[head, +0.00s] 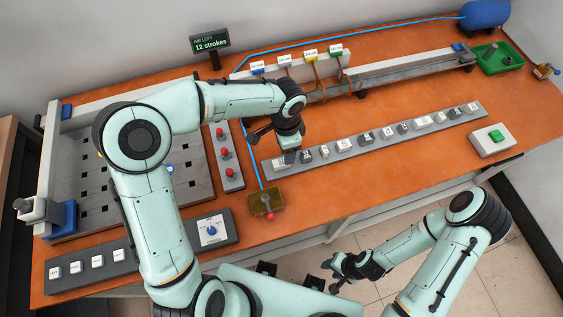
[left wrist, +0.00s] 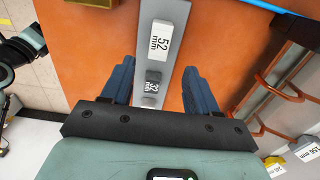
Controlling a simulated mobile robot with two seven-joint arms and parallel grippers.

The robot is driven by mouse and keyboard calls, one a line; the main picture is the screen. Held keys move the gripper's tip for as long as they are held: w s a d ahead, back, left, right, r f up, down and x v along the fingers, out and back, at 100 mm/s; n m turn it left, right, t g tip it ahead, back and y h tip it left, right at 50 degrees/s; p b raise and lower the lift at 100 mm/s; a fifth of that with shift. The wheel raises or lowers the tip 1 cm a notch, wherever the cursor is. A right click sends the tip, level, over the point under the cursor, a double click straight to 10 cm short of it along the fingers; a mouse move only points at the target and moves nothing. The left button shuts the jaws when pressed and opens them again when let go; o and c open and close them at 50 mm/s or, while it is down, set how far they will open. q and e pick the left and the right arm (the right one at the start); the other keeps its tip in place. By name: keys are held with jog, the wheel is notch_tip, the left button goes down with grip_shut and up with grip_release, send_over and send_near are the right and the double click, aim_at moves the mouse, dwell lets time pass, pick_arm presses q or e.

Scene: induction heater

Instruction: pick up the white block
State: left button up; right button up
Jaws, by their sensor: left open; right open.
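Several white and grey labelled blocks stand in a row on a long grey strip (head: 375,139). Several are white, and the frames do not show which one is meant. My right gripper (head: 333,277) is open and empty, in front of the bench above the floor.
A brown box with a red button (head: 265,202) sits left of the strip, with a blue hose (head: 254,160) running to it. A panel of red buttons (head: 226,165) is farther left. A white box with a green button (head: 493,142) stands at the right. Orange bench top is clear before the strip.

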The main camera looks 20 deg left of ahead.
aim_at(281, 164)
pick_arm(q)
jog(key=shift+d+f, duration=0.1)
jog(key=shift+f, duration=3.05)
jog(key=shift+s, duration=0.1)
jog(key=shift+c, duration=0.3)
grip_shut()
